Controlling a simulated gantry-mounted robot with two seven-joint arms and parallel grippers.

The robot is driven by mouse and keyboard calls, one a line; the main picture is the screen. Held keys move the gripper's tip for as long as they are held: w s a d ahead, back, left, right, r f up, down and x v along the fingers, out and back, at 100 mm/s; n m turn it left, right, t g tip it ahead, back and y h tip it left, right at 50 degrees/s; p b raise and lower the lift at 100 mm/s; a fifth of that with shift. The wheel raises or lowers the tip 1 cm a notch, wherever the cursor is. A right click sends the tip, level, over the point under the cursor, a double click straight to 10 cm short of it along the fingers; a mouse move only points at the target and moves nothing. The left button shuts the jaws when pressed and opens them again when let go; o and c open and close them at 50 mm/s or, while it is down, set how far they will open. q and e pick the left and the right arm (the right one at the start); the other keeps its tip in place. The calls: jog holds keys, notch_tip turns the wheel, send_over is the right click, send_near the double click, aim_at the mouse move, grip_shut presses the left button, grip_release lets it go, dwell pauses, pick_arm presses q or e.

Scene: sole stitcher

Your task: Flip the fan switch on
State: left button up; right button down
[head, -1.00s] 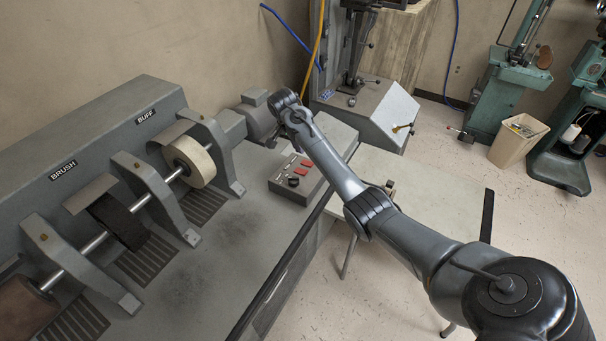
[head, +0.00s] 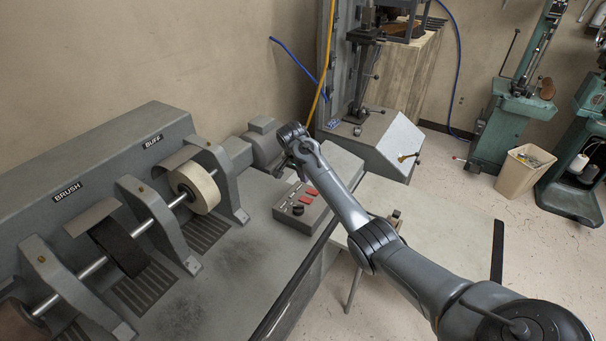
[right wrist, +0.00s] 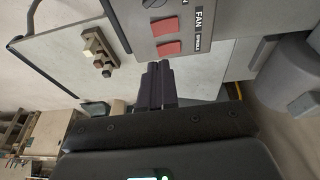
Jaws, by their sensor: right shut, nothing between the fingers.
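The grey control box (head: 290,211) sits at the bench's right end. It carries two red rocker switches and a black knob (head: 297,209). The switch nearer the knob (head: 306,199) matches the FAN one. I cannot tell which way it is tipped. My right gripper (right wrist: 157,66) is shut and empty, its tips near the box but apart from the switches in that picture. My left gripper is not in view.
The grey motor (head: 264,148) stands behind the box. The buffing wheel (head: 200,188) and brush (head: 120,248) are to the left on the bench. A pale table (head: 440,225) stands to the right under my right arm. A grey machine (head: 375,145) stands behind.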

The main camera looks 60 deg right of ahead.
jog(key=b, duration=0.1)
send_over(310, 200)
jog(key=f, duration=0.5)
jog(key=a+f, duration=0.1)
jog(key=f, duration=0.2)
jog(key=shift+w+f, duration=0.2)
jog(key=shift+s+f, duration=0.1)
jog(key=shift+f, duration=0.55)
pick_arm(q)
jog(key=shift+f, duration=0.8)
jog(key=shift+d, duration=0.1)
